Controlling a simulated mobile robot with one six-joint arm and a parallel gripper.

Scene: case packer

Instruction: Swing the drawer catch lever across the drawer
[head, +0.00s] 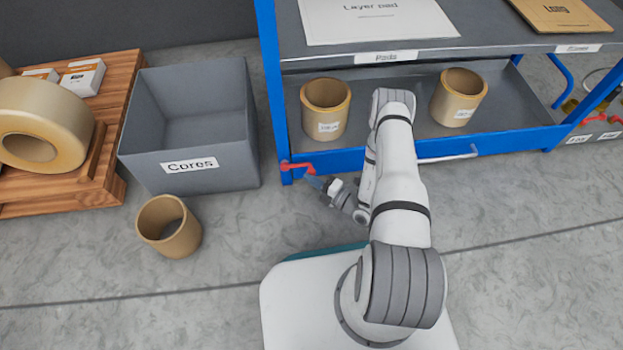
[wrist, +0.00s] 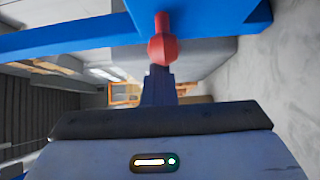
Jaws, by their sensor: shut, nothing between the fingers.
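The red drawer catch lever (head: 298,166) sits at the left post of the blue rack, at the left end of the drawer front. It points to the right, and its end bends toward my gripper. In the wrist view the lever (wrist: 162,46) is right ahead of the fingertips. My gripper (head: 315,182) is shut and empty, with its tips at the lever's free end; I cannot tell whether they touch. In the wrist view the gripper (wrist: 158,90) partly overlaps the lever's end. The blue drawer front (head: 500,143) has a pale handle (head: 450,156), and my arm hides its middle.
Tan cores stand on the rack's lower level, one at left (head: 325,108) and one at right (head: 458,97). A grey bin (head: 190,150) labelled Cores stands left of the rack. A loose core (head: 168,227) stands on the floor before it. The floor in front is otherwise clear.

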